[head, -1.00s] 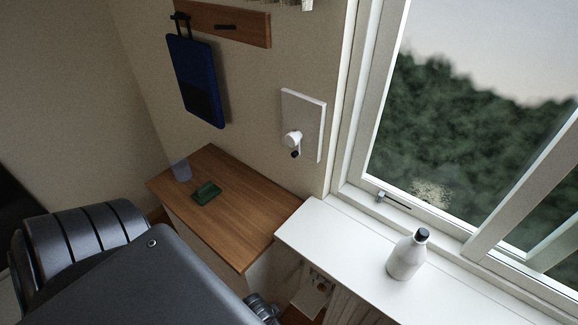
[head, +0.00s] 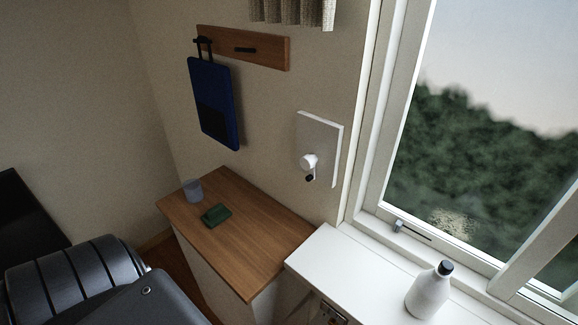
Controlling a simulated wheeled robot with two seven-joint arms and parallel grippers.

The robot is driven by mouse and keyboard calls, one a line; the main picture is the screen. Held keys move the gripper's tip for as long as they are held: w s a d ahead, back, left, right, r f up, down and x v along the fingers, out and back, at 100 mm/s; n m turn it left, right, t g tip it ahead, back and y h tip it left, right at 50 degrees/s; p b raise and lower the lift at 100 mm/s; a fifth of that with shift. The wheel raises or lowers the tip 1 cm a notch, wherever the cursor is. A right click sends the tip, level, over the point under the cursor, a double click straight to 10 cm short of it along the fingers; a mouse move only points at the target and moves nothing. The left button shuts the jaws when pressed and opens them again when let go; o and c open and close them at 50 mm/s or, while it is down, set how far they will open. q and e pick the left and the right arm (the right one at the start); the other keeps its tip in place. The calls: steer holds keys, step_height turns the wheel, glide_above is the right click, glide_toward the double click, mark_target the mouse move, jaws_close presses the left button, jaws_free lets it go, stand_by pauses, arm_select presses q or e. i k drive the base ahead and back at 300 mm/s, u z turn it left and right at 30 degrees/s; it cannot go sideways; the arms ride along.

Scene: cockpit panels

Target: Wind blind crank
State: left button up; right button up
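The blind crank (head: 309,165) is a white round hub with a short arm and a dark knob, mounted on a white wall plate (head: 331,142) left of the window. The knob points downward below the hub. Part of a pleated blind (head: 293,12) shows at the top edge. Neither gripper is in view; only a dark grey part of my own body fills the lower left. Nothing touches the crank.
A wooden cabinet top (head: 250,245) below the crank holds a glass (head: 192,190) and a green item (head: 216,215). A blue bag (head: 212,100) hangs from a wooden rail (head: 270,50). A white bottle (head: 428,292) stands on the white sill (head: 345,262).

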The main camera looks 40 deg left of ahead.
mark_target(308, 161)
steer(key=u, duration=1.05)
steer(key=k, duration=0.35)
steer(key=z, duration=1.2)
